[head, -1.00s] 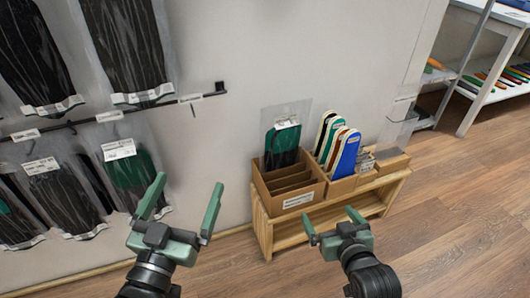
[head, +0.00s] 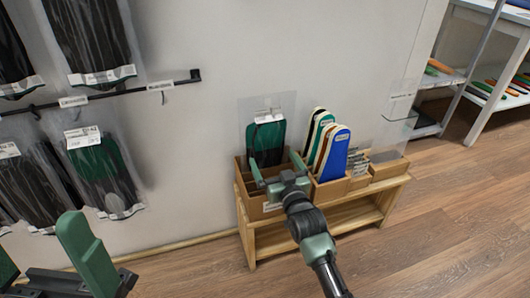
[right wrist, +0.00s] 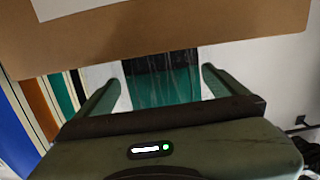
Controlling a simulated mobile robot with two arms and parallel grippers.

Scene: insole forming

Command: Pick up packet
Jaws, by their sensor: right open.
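A clear packet with a dark green and black insole (head: 267,140) and a white label stands upright in the back of a cardboard box (head: 241,180). My right gripper (head: 276,163) is open and empty just in front of the packet, over the box. In the right wrist view the packet (right wrist: 160,85) shows between the two spread fingers (right wrist: 158,84); I cannot tell whether they touch it. The cardboard box (right wrist: 200,25) fills the top of that view. My left gripper (head: 38,235) is open at the lower left, partly cut off by the frame edge.
Several coloured insoles (head: 335,155) stand in a box right of the packet. The boxes sit on a low wooden bench (head: 262,243) against the wall. Bagged insoles (head: 100,170) hang from wall rails at left. A white shelf (head: 490,60) stands at far right.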

